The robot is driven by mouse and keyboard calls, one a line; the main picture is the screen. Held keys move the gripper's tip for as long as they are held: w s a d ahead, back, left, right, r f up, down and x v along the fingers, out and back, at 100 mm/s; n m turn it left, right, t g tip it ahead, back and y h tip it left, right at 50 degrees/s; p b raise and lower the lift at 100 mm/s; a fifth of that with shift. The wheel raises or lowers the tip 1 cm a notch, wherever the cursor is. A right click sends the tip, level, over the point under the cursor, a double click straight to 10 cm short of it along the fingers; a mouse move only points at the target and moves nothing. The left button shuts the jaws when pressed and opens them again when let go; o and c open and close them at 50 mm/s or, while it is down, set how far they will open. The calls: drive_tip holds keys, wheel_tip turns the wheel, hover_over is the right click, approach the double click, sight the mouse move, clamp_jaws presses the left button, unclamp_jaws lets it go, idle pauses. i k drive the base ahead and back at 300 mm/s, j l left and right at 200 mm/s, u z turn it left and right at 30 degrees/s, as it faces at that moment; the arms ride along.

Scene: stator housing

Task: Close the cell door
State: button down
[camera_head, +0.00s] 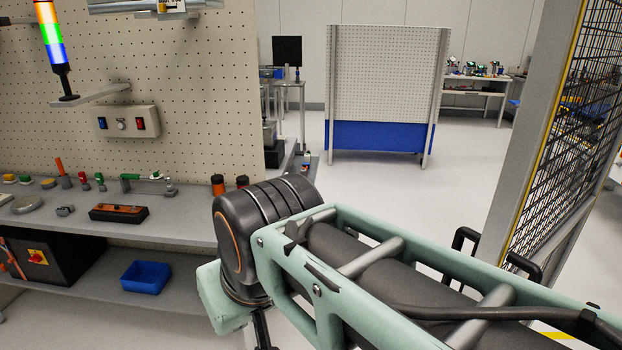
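The cell door (535,130) appears to be the tall panel at the right, with a grey frame, a yellow edge strip and black wire mesh. It stands at an angle to the view, and its right side runs out of the picture. Black handles (462,238) show low by its frame, partly hidden behind my mint-green arm. My arm crosses the lower right and ends in a dark round joint left of the door. My gripper is not clearly in view; only a thin dark part shows below that joint at the bottom edge.
A grey workbench (180,228) with a pegboard, small tools and a blue bin (146,277) on its lower shelf stands at the left. A pegboard partition (385,75) with a blue base stands at the back. The floor between them and the door is clear.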

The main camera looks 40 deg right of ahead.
sight(561, 21)
drive_tip(key=i+l+z, duration=0.1)
drive_tip(key=i+z, duration=0.75)
drive_tip(key=i+u, duration=0.2)
drive_tip(key=u, duration=8.35)
